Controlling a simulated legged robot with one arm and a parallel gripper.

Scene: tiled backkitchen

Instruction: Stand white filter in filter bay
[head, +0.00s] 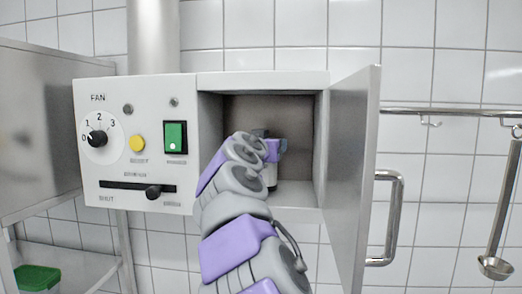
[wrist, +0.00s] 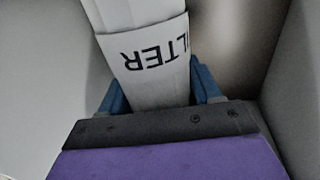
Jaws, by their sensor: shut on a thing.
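The white filter (wrist: 145,20) is a pale cylinder with a band that reads "FILTER" in dark letters, upside down in the wrist view. My gripper (wrist: 158,92) is shut on it, with a blue finger on each side. In the head view, my gripper (head: 272,148) is inside the open filter bay (head: 307,192), and a small pale part of the filter (head: 270,178) shows below it. My arm hides most of the filter there. I cannot tell whether its base touches the bay floor.
The bay's door (head: 350,170) stands open on the right, with a steel handle (head: 390,220). Left of the bay is a control panel (head: 150,100) with a fan dial (head: 97,138), a green switch (head: 175,137) and a slider (head: 153,191). A ladle (head: 495,262) hangs from the wall rail at far right.

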